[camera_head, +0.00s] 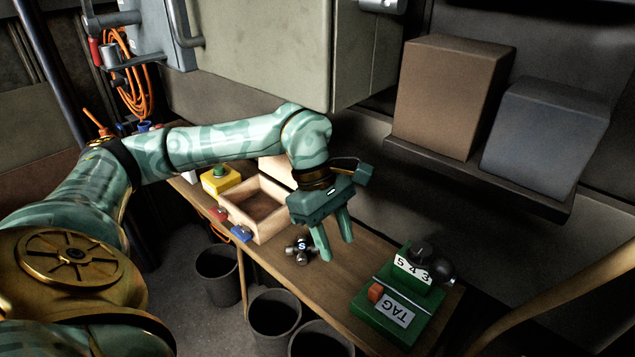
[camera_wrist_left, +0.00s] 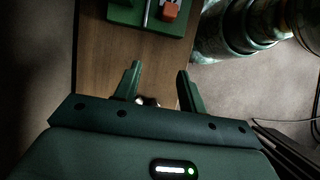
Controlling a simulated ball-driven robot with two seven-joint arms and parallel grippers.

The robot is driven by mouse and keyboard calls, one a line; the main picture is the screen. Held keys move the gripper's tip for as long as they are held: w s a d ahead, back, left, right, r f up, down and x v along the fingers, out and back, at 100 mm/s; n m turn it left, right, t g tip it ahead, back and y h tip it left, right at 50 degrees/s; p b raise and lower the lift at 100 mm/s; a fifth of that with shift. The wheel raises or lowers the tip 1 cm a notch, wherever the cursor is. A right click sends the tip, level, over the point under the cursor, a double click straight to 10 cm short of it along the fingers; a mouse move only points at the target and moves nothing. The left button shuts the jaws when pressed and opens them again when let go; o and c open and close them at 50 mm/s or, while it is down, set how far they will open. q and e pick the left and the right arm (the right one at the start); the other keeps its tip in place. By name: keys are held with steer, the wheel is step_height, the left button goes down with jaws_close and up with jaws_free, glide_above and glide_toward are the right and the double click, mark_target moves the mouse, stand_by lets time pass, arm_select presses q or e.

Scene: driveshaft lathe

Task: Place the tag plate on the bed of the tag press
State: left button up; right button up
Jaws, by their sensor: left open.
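The green tag press (camera_head: 362,327) stands near the right end of the bench, with a white number strip, a dark round knob and an orange block. A pale plate lettered TAG (camera_head: 396,312) lies flat on its green base; I cannot tell whether it is loose. My left gripper (camera_head: 337,249) is open and empty above the bench, left of the press and apart from it. In the left wrist view its fingers (camera_wrist_left: 160,70) are spread, with part of the press (camera_wrist_left: 132,14) beyond them. My right gripper is not in view.
A small metal knobbed part (camera_head: 299,250) lies on the bench (camera_head: 330,285) near my left gripper. A wooden tray (camera_head: 262,236) and a yellow box with a green button (camera_head: 221,181) stand further left. Dark bins (camera_head: 273,315) stand below the front edge. A shelf holds two boxes (camera_head: 452,98).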

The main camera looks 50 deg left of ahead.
arm_select(q)
steer(key=a, duration=0.4)
steer(key=shift+s, duration=0.15)
steer(key=shift+o, duration=0.3)
stand_by(1.8)
